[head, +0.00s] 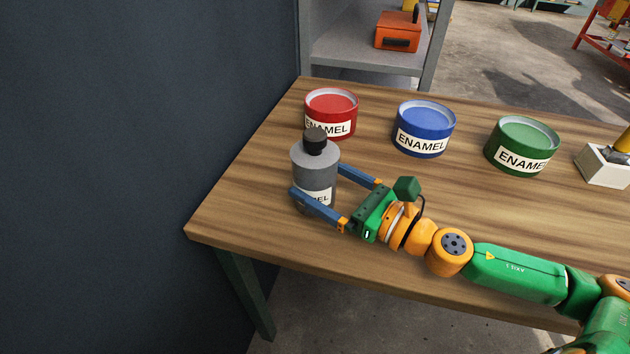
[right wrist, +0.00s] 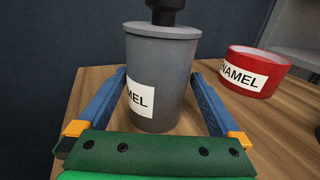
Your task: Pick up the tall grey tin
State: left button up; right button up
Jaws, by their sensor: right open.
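The tall grey tin (head: 315,163) has a black cap and a white label. It stands upright near the left end of the wooden table, and in the right wrist view the tin (right wrist: 163,75) fills the middle. My right gripper (head: 322,192) is open, with one blue finger on each side of the tin. In the right wrist view my right gripper (right wrist: 158,95) shows a gap beside the tin on the right; the left finger is very close to it. Part of the tin's lower body is hidden by the near finger in the head view. My left gripper is not in view.
A red tin (head: 331,112) stands just behind the grey tin. A blue tin (head: 424,129) and a green tin (head: 521,145) stand further right on the table (head: 450,190). A white box (head: 603,168) is at the right edge. A dark wall (head: 130,150) is at the left.

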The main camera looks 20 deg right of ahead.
jog(key=p+x, duration=0.1)
jog(key=x, duration=0.2)
jog(key=shift+a+r+p, duration=0.15)
jog(key=shift+r+p, duration=0.05)
jog(key=shift+p, duration=0.15)
jog(key=shift+w+a+f, duration=0.2)
jog(key=shift+w+a, duration=0.1)
jog(key=shift+w, duration=0.05)
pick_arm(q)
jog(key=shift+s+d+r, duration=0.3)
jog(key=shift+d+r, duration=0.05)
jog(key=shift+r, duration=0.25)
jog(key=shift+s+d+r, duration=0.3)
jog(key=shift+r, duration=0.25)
pick_arm(e)
jog(key=shift+c, duration=1.1)
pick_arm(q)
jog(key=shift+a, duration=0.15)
pick_arm(e)
grip_shut()
